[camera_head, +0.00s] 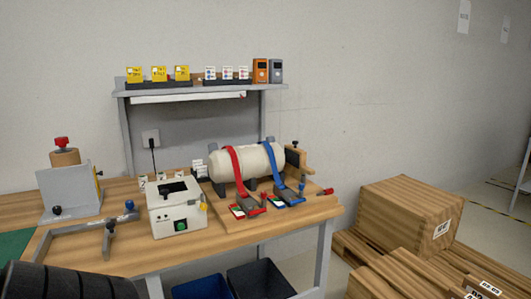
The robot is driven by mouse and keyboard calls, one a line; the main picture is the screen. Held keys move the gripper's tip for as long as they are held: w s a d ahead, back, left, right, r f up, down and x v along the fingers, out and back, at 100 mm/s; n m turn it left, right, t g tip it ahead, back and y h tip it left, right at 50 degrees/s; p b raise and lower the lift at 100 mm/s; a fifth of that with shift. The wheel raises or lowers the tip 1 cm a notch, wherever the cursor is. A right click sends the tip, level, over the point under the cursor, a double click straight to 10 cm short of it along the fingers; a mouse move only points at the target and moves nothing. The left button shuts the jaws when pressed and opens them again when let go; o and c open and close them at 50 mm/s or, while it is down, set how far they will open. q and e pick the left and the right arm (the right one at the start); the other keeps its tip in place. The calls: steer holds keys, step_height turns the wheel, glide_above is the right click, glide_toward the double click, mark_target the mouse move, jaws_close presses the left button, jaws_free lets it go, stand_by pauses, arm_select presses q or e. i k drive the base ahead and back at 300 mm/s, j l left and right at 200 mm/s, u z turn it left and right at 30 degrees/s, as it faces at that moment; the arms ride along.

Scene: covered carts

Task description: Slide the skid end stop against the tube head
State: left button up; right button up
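A cream tube (258,163) lies on a wooden skid (228,220) on the workbench. A red strap (236,168) and a blue strap (268,160) run over it, each down to a buckle at the front. A wooden end stop (303,160) with a dark face and a black knob on top stands at the tube's right end. The tube head there is mostly hidden, and I cannot tell whether the stop touches it. A red-handled part (325,191) sticks out at the skid's right end. Neither of my grippers shows in the head view.
A white box (177,210) with a green button stands left of the skid. A grey clamp frame (80,230) and a grey block (70,190) are further left. A shelf (200,90) is behind. Wooden crates (405,210) stand right; bins (258,280) sit below the bench.

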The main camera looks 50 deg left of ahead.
mark_target(294, 165)
steer(key=u, duration=1.5)
steer(key=i+l+z, duration=0.2)
steer(key=i+l, duration=0.25)
steer(key=l, duration=0.15)
steer(key=i+l+z, duration=0.2)
steer(key=i+l, duration=0.25)
steer(key=l, duration=0.1)
